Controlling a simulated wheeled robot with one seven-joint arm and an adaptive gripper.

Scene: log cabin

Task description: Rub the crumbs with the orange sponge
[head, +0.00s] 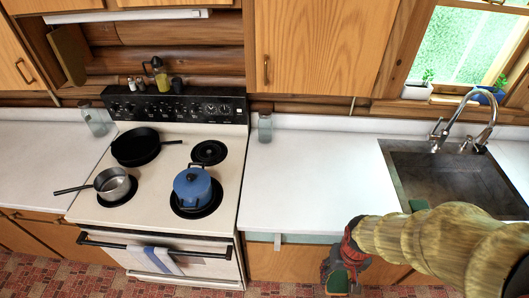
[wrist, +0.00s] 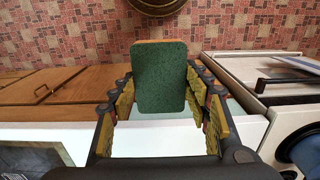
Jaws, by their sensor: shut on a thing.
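The sponge (wrist: 160,78) shows its dark green scrub face in the wrist view, with a thin orange edge at the top. My gripper (wrist: 160,90) is shut on it, with a finger at its left and right sides. In the head view my gripper (head: 341,268) hangs at the lower right, by the front edge of the counter, and part of the sponge (head: 338,283) shows between its fingers. The sponge is in the air in front of the cabinets, apart from the counter top. I cannot make out any crumbs on the white counter (head: 310,180); my arm hides part of it.
The stove (head: 225,155) stands left of the counter, with a blue pot (head: 192,187), a saucepan (head: 112,183) and a black skillet (head: 135,147). A glass jar (head: 265,127) stands at the counter's back. The sink (head: 450,180) is at right. The middle counter looks clear.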

